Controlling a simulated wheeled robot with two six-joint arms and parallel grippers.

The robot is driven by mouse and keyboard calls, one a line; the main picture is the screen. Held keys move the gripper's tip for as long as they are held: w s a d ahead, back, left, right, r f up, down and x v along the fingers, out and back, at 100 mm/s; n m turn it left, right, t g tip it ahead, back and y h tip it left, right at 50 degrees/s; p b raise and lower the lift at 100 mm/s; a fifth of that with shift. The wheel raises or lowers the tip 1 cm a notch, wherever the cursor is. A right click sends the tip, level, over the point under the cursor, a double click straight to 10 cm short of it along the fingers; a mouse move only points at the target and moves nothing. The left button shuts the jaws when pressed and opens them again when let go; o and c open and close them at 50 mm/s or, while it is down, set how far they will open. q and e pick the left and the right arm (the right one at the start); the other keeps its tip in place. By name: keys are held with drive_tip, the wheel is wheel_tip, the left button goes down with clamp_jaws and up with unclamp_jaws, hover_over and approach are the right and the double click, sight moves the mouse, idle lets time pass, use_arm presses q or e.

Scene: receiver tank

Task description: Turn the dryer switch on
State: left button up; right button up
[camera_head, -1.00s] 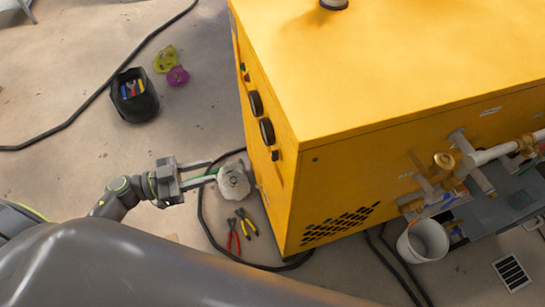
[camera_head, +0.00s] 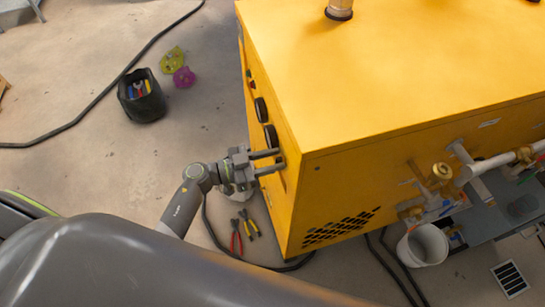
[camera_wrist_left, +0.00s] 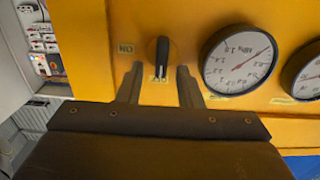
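The yellow dryer (camera_head: 390,60) stands at the right in the head view. In the left wrist view its switch is a black knob (camera_wrist_left: 163,55) on the yellow panel, standing vertical with a pale mark at its lower end, over a small label. My left gripper (camera_head: 280,160) is at the panel in the head view. In the left wrist view its fingers (camera_wrist_left: 161,75) are open, one on each side of the knob's lower end. I cannot tell whether they touch it. My right gripper is not in view.
Pressure gauges (camera_wrist_left: 238,62) sit right of the knob on the panel. On the floor are a black tool bucket (camera_head: 141,100), pliers (camera_head: 236,236), a dark hose (camera_head: 85,104) and a white bucket (camera_head: 423,245). The floor left of the dryer is mostly clear.

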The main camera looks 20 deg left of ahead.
use_arm(q)
drive_tip(key=shift+w+d, duration=0.1)
drive_tip(key=shift+d, duration=0.05)
drive_tip(key=shift+c, duration=0.2)
clamp_jaws()
